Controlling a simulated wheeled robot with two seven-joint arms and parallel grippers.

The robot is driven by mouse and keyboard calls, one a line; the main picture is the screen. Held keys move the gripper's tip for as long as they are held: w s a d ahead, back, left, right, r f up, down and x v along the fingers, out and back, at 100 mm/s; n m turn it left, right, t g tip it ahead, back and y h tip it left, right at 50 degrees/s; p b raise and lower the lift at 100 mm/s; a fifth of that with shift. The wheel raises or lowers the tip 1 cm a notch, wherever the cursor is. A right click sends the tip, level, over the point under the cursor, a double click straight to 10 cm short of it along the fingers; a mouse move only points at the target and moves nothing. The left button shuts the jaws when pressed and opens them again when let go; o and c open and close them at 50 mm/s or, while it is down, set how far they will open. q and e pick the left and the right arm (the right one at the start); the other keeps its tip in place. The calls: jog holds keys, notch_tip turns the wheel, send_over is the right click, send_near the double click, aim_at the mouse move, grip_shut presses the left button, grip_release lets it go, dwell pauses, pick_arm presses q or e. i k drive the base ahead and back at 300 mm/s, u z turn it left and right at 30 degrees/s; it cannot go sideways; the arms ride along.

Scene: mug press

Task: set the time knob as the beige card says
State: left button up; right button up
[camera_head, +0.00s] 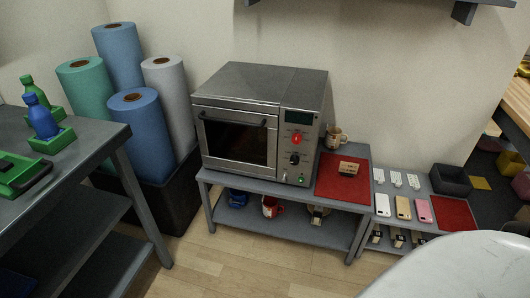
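The silver machine (213,107), like an oven with a dark window, stands on a grey bench in the middle of the head view. Its right-hand panel has a dark display (299,117), a red lit spot (297,138), a dark round knob (295,158) and a small green spot (301,178) low down. Which control is the time knob, and its setting, are too small to tell. A small beige card (348,168) with dark marks is at the red mat (333,187) right of the machine; its writing is unreadable. Neither gripper shows.
A mug (334,137) stands behind the card. Mugs sit on the bench's lower shelf (285,222). A low table (385,238) at right holds phones and a dark bin (451,180). Fabric rolls (143,124) and a grey rack (75,182) stand left. Floor in front is clear.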

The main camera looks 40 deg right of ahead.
aim_at(294, 160)
jog(key=z, duration=0.5)
jog(key=i, duration=0.95)
jog(key=z, duration=0.8)
